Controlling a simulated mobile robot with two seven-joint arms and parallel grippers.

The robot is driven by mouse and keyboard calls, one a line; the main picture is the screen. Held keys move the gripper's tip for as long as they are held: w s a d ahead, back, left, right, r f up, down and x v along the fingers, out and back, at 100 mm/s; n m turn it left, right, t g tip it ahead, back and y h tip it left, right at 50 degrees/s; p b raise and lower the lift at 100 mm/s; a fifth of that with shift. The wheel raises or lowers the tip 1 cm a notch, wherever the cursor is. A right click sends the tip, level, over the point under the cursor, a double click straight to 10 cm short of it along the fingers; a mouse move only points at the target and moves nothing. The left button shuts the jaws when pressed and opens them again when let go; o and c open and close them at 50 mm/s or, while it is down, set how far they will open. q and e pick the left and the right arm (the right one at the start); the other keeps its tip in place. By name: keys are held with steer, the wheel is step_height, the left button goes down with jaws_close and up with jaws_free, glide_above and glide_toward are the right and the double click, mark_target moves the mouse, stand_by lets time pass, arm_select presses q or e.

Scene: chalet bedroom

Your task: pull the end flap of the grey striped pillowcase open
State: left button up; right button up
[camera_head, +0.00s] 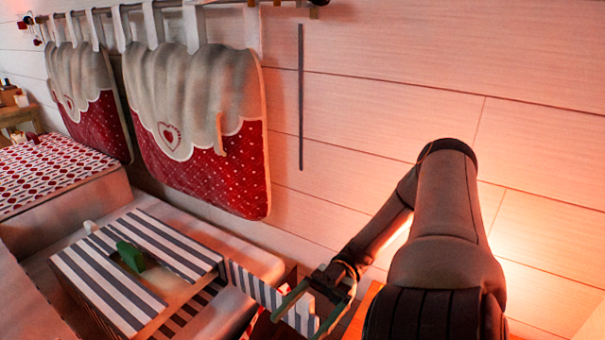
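The grey and white striped pillowcase (105,291) lies at the lower left on a pale bed-like surface. It looks boxy, with a gap along its top where a green thing (130,256) shows. My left gripper is not in view.
A red patterned bed cover (50,174) is at the left. Red and cream cushions (205,170) hang from a rail (100,12) on the pale plank wall (400,80). A wooden table (18,115) stands at the far left. An orange-lit wooden edge (362,307) is beside my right gripper.

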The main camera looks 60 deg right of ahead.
steer(key=shift+s+a+r+p, duration=0.25)
steer(key=shift+s+a, duration=0.05)
steer(key=shift+a, duration=0.2)
steer(key=shift+s+a+r+p, duration=0.2)
steer(key=shift+s+a, duration=0.1)
steer(key=shift+a, duration=0.15)
